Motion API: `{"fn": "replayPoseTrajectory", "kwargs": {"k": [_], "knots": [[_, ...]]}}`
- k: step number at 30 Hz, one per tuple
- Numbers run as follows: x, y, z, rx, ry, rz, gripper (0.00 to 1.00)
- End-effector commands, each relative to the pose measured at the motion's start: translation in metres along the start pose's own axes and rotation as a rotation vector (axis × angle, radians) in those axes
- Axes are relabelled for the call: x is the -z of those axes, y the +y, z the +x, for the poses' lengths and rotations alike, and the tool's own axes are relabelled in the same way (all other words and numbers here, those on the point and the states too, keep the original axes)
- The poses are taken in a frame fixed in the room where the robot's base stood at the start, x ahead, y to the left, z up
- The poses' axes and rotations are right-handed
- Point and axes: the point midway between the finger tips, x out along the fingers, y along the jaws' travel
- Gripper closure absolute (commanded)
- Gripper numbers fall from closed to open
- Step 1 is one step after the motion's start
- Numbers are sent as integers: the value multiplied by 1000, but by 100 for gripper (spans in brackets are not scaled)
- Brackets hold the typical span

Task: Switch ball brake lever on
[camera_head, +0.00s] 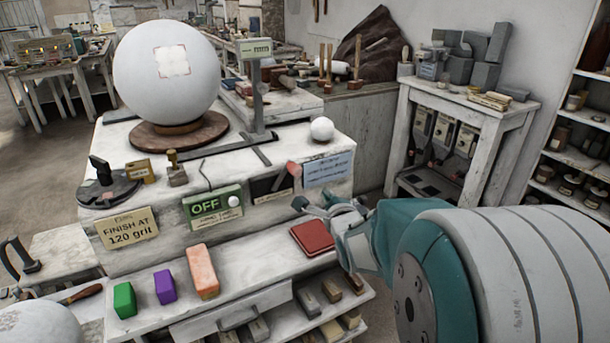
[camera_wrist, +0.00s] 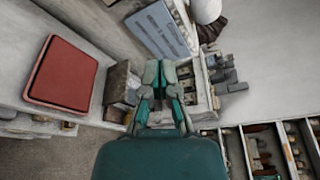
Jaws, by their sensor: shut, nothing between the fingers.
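A green OFF sign (camera_head: 213,207) with a white round knob is on the front of the white plaster bench. To its right is a dark slotted plate (camera_head: 272,186) with a pinkish-red handle (camera_head: 294,169) at its upper right end. I cannot tell for certain which part is the ball brake lever. A large white ball (camera_head: 167,70) rests on a brown round base on the bench. My gripper (camera_head: 318,204) is shut and empty, in front of the bench and right of the plate, below the blue notice. In the wrist view my gripper (camera_wrist: 161,72) points toward that notice.
A blue notice (camera_head: 329,170) is at the bench's right end and shows in the wrist view (camera_wrist: 163,33). A red pad (camera_head: 312,237) lies on the lower shelf, near my gripper. A small white ball (camera_head: 322,129) sits on top. Green, purple and orange blocks stand at left.

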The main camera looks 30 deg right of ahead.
Motion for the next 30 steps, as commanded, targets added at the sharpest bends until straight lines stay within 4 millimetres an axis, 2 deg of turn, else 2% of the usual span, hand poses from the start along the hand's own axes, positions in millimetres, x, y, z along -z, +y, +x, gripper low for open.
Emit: {"fn": "replayPoseTrajectory", "kwargs": {"k": [5,8,24,30], "knots": [[2,0,5,-1,1,0,100],[2,0,16,-2,2,0,100],[2,1,101,-2,2,-1,100],[-24,0,92,-1,-1,-3,100]]}}
